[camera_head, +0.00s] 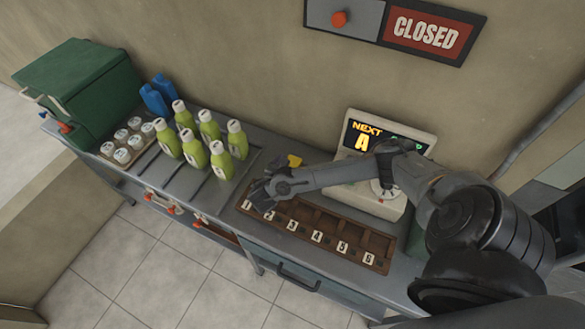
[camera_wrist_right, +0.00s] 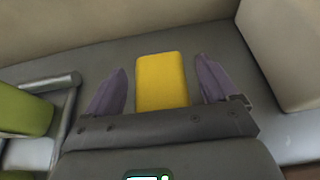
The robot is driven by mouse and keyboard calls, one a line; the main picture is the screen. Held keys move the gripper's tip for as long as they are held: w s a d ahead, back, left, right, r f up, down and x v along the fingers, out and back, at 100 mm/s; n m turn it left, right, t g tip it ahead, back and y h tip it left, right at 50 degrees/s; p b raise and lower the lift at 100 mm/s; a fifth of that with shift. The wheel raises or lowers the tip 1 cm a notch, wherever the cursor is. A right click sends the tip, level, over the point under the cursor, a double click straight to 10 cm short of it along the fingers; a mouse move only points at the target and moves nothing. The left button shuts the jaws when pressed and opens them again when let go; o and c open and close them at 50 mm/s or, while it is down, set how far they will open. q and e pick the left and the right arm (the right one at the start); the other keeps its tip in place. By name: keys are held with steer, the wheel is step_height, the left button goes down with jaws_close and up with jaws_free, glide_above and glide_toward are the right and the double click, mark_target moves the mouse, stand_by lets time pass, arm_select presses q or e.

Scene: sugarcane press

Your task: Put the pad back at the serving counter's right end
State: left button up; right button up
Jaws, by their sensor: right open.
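A yellow block that looks like the pad (camera_head: 294,160) lies on the grey serving counter (camera_head: 385,288), behind the numbered tray and near the wall. In the right wrist view the pad (camera_wrist_right: 161,82) lies flat between the two purple fingers, with a gap on each side. My right gripper (camera_head: 264,193) is open and empty, low over the tray's left end in the head view. Its arm reaches in from the right across the counter. My left gripper is out of view.
A wooden tray (camera_head: 325,214) with numbered slots stands on the counter. Behind it is a cream order machine (camera_head: 393,128) with a lit screen. Several green bottles (camera_head: 194,150) stand left, beside cups (camera_head: 122,157) and a green press (camera_head: 77,77). My arm covers part of the counter's right end.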

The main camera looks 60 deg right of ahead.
steer(key=shift+a, duration=0.15)
steer(key=shift+c, duration=1.2)
steer(key=c, duration=0.9)
